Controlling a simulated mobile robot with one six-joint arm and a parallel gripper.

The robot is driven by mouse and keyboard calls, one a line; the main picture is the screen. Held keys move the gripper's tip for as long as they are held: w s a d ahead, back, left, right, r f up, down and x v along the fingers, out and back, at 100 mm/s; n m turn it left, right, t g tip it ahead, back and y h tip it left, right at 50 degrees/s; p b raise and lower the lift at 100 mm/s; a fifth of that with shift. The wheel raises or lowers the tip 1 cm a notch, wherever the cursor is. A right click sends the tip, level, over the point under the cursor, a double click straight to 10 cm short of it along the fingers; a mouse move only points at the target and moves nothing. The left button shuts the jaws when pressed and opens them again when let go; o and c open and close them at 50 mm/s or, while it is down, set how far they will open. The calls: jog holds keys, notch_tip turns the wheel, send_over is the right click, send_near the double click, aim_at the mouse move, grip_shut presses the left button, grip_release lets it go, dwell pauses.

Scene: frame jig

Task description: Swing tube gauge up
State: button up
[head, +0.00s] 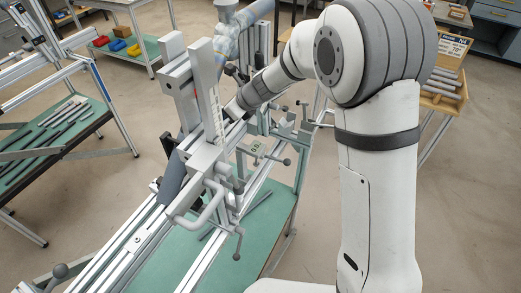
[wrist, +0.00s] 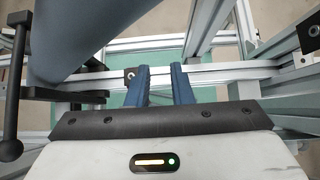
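A thick blue-grey tube (wrist: 85,35) crosses the upper left of the wrist view, close to my gripper and to its left. A blue-grey cylinder (head: 172,183) also shows on the frame jig (head: 140,240) in the head view; I cannot tell whether it is the same part. I cannot tell for sure which part is the tube gauge. My gripper (wrist: 160,75) shows two blue fingers apart, with a gap between them and nothing held. An aluminium rail (wrist: 220,74) runs beyond the fingertips. In the head view the fingers are hidden behind the jig's uprights.
A grey upright (head: 205,90) and toggle clamps (head: 210,205) crowd the jig in front of my arm. A dark T-handle (wrist: 12,100) stands at the left of the wrist view. Green worktop (head: 265,225) shows at lower right.

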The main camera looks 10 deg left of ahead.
jog(key=o, duration=0.3)
jog(key=shift+v, duration=3.55)
jog(key=s+d+f+n+h+b, duration=0.1)
jog(key=s+d+n+h+b, duration=0.1)
jog(key=s+d+n, duration=0.5)
jog(key=s+d+f+n+h+b, duration=0.1)
jog(key=s+d+n+h+b, duration=0.2)
jog(key=s+d+n, duration=0.4)
jog(key=s+d+f+n+h+b, duration=0.2)
jog(key=s+d+n+h+b, duration=0.1)
jog(key=s+d+n, duration=0.5)
jog(key=shift+s+d+f, duration=0.1)
jog(key=shift+s+d, duration=0.45)
jog(key=shift+d, duration=0.65)
jog(key=shift+s+d, duration=0.55)
jog(key=shift+d, duration=0.7)
jog(key=shift+s+d, duration=0.55)
jog(key=shift+d, duration=0.65)
jog(key=shift+c, duration=0.3)
